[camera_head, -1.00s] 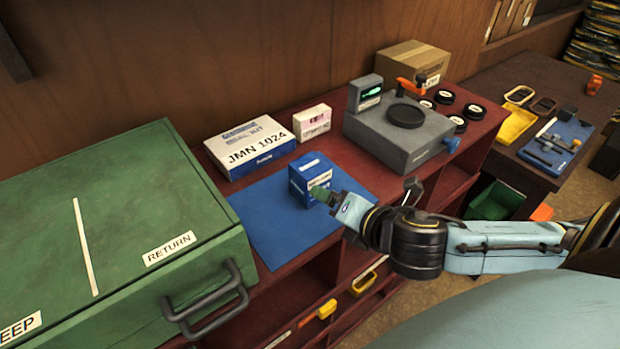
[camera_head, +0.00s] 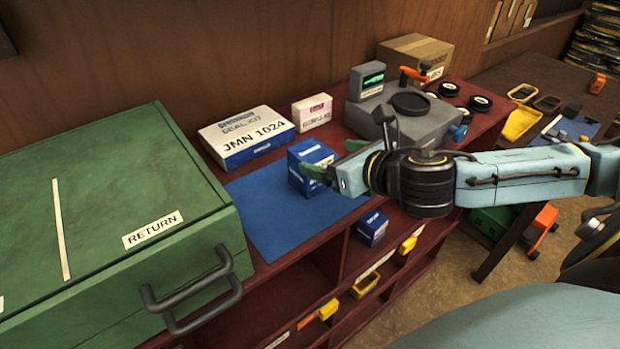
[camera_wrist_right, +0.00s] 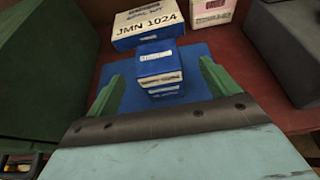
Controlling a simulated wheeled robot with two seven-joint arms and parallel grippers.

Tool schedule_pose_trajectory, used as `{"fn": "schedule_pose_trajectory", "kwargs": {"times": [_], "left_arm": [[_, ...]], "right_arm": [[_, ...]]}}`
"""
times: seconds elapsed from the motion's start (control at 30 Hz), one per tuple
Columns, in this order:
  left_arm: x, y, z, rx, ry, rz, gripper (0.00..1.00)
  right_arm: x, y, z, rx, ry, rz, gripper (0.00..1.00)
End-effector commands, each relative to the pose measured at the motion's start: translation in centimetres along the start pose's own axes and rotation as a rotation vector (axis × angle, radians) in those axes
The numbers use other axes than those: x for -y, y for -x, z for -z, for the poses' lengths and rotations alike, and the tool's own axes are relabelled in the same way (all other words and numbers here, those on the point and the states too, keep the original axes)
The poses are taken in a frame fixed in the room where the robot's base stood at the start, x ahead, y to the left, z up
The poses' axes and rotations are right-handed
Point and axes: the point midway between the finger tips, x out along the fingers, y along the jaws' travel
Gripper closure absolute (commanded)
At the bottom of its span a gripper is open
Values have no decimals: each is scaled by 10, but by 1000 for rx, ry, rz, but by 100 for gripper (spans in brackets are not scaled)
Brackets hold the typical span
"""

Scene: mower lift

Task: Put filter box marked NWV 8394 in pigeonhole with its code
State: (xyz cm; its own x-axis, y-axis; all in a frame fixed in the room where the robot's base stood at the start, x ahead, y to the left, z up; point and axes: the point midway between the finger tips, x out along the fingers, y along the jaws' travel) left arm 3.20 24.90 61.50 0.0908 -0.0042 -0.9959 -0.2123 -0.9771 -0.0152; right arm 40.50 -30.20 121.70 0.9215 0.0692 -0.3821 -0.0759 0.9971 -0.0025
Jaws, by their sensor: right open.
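A blue filter box (camera_head: 307,165) with white labels stands on the blue mat (camera_head: 262,222) on the red bench; its code is too small to read. My right gripper (camera_head: 318,173) is at the box. In the right wrist view the gripper (camera_wrist_right: 160,88) is open, its green fingers on either side of the blue box (camera_wrist_right: 158,62), with gaps showing. Pigeonholes (camera_head: 290,290) open in the bench front. Another small blue box (camera_head: 372,229) sits in one of them. My left gripper is not in view.
A green RETURN case (camera_head: 110,200) with a handle fills the left. A JMN 1024 seal kit box (camera_head: 247,138), a small white box (camera_head: 312,112) and a grey device (camera_head: 400,122) stand behind. Yellow bins (camera_head: 365,285) sit in lower pigeonholes.

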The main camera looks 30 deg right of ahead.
Motion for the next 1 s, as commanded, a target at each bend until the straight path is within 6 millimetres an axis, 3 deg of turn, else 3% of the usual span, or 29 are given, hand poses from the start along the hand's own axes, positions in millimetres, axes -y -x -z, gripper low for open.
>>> {"fn": "schedule_pose_trajectory", "kwargs": {"times": [0.1,0.2,0.53,0.8,1.0], "left_arm": [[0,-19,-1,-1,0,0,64],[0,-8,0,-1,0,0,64],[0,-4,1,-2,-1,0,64],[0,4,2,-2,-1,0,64],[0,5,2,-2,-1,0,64]], "right_arm": [[-1,-12,3,5,-2,-4,13],[-1,-24,-2,1,-7,-3,13],[-2,-43,-3,1,-4,-3,13],[-5,-77,-4,0,-5,-2,13],[-6,-88,-3,-1,-2,-4,13]]}}
